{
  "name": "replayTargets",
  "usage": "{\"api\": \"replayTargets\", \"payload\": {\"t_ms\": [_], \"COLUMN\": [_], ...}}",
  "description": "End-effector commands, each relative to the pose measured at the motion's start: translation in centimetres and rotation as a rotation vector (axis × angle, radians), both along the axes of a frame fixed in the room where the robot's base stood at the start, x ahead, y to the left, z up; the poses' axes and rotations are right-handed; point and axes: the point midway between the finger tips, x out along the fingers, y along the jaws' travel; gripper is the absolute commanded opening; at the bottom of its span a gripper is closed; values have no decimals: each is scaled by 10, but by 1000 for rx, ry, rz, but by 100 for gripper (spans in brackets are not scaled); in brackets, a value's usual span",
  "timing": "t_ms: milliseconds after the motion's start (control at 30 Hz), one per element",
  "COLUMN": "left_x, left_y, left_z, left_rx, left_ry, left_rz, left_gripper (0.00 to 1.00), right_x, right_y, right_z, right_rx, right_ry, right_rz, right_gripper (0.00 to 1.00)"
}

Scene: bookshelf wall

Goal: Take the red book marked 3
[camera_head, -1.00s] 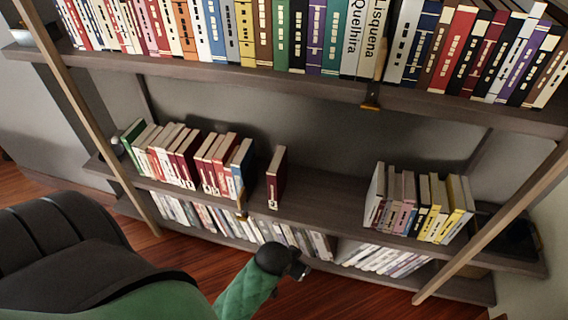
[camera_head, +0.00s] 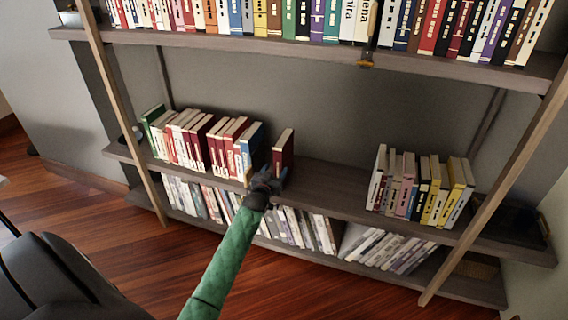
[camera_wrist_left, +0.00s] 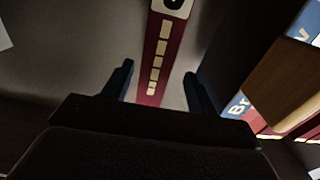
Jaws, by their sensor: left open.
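A dark red book (camera_head: 284,150) stands upright and alone on the middle shelf, right of a row of books. In the left wrist view its red spine (camera_wrist_left: 166,50) with pale blocks lies between my fingers in the picture. The mark at its top is cut off by the frame edge, so I cannot read the number. My left gripper (camera_head: 270,181) is open in front of the book's lower part. In the left wrist view the open fingers (camera_wrist_left: 158,70) show one on each side of the spine, with gaps. My right gripper is out of view.
A blue book (camera_head: 250,146) ends the left row, beside a wooden bookend (camera_wrist_left: 287,75) close to my fingers. Another group of books (camera_head: 421,188) stands at the right. The middle shelf (camera_head: 325,180) is bare between. The upper shelf (camera_head: 300,49) is full of books.

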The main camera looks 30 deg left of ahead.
Motion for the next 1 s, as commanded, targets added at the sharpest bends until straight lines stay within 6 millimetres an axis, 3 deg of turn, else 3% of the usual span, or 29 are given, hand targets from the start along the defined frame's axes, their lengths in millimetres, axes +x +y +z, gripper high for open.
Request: {"api": "replayTargets", "payload": {"t_ms": [600, 933, 1000], "left_x": [62, 67, 67], "left_y": [8, 9, 9], "left_z": [1, 1, 1], "left_rx": [1, 1, 1], "left_ry": [2, 2, 2], "left_rz": [-1, -1, -1], "left_gripper": [58, 58, 46], "right_x": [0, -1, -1], "right_y": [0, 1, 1], "right_z": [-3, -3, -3], "right_rx": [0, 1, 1], "right_ry": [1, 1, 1], "right_rz": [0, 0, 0], "right_gripper": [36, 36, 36]}}
